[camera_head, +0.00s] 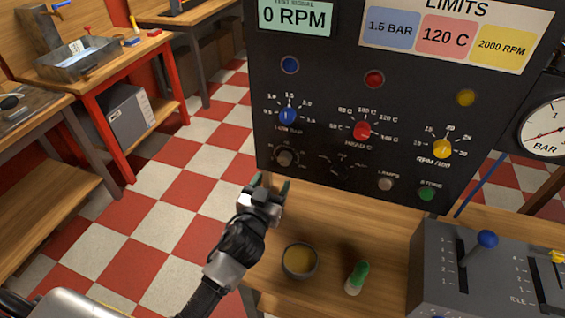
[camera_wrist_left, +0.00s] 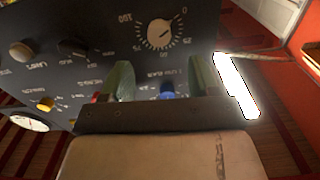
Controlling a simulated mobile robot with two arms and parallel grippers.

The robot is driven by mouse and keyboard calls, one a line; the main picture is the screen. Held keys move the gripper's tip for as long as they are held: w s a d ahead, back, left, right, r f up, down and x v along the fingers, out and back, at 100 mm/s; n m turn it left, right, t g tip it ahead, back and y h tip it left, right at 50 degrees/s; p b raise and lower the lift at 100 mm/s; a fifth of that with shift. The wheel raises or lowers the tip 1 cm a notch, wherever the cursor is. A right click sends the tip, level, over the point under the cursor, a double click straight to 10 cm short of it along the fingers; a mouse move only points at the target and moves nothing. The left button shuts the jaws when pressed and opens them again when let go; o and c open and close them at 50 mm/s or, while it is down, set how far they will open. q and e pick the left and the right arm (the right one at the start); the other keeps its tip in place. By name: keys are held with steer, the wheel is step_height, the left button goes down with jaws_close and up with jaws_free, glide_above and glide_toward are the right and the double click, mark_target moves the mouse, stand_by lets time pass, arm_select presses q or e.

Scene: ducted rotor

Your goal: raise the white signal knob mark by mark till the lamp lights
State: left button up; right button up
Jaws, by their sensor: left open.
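The pale signal knob (camera_head: 285,157) sits at the lower left of the black panel (camera_head: 320,105), inside a ring of marks. In the left wrist view, where the panel appears upside down, the knob (camera_wrist_left: 160,33) lies beyond the fingertips, with nothing touching it. My left gripper (camera_head: 270,184) is open and empty, just below and left of the knob. In the wrist view its two green fingers (camera_wrist_left: 165,80) stand apart. The blue (camera_head: 290,65), red (camera_head: 374,79) and yellow (camera_head: 466,97) lamps look dark. The display (camera_head: 296,15) reads 0 RPM. My right gripper is out of view.
Blue (camera_head: 288,117), red (camera_head: 362,131) and yellow (camera_head: 442,148) knobs sit above a lower row with a grey knob (camera_head: 386,184) and a green button (camera_head: 426,194). A bowl (camera_head: 300,261), a green-capped bottle (camera_head: 357,278) and a lever box (camera_head: 480,270) stand on the bench.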

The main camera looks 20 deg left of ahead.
mark_target(284, 162)
arm_select(q)
steer(key=w, duration=0.7)
steer(key=shift+w+d+p, duration=0.15)
steer(key=shift+d+p, duration=0.05)
steer(key=shift+p, duration=0.2)
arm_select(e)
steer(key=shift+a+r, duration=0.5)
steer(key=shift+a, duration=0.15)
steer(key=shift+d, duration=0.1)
arm_select(q)
steer(key=shift+c, duration=0.7)
steer(key=c, duration=0.8)
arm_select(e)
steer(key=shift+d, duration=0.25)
